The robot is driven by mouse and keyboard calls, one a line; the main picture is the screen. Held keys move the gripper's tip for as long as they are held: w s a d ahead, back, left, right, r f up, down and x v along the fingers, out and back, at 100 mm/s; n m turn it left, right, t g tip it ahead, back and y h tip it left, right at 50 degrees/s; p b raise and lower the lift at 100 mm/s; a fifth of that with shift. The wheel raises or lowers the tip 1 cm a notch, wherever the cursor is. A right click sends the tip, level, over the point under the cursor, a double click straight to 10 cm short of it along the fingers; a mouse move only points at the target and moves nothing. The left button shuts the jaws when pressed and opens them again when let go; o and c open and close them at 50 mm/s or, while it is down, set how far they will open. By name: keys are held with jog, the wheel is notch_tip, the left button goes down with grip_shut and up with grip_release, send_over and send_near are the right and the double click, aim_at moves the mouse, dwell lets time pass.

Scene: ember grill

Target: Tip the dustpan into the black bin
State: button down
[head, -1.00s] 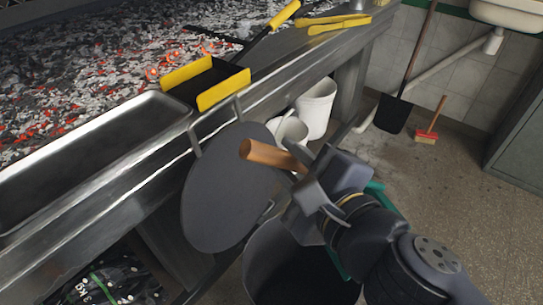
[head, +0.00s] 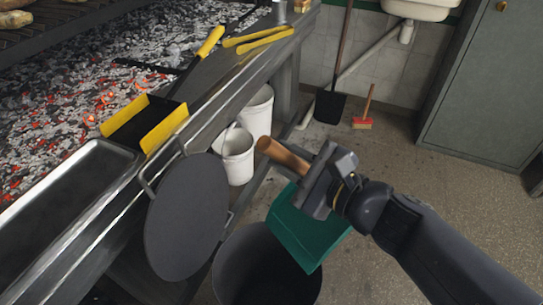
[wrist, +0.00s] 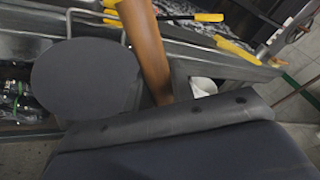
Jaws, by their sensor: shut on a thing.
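My gripper (head: 322,182) is shut on the dustpan's wooden handle (head: 283,155), whose free end points up and left. The handle also crosses the upper middle of the wrist view (wrist: 143,45). The green pan (head: 308,228) hangs below my gripper, sloping down; the joint with the handle is hidden by my gripper. I cannot see any load on the pan. The round black bin (head: 236,258) stands on the floor at the bottom, open at the top. The pan's lower edge overlaps the bin's right rim in the picture; I cannot tell the height between them.
The steel grill (head: 205,120) with embers runs along the left. A round dark lid (head: 187,215) hangs on its front. White buckets (head: 237,155) stand below it. A shovel (head: 330,105) and red brush (head: 362,122) lean at the back wall. The floor on the right is clear.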

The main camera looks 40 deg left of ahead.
jog(key=w+d+f+m+p, duration=0.1)
jog(key=w+d+m+p, duration=0.1)
jog(key=w, duration=0.9)
jog(key=w+d+f+m+y+p, duration=0.1)
jog(key=w+d+f+m+p, duration=0.1)
jog(key=w, duration=1)
jog(key=w+d+f+m+p, duration=0.2)
jog(key=w+p, duration=0.4)
jog(key=w, duration=0.6)
jog(key=shift+d+f+m+g+y, duration=0.3)
jog(key=shift+d+m+g, duration=0.1)
jog(key=shift+d+m, duration=0.55)
jog(key=shift+w, duration=0.1)
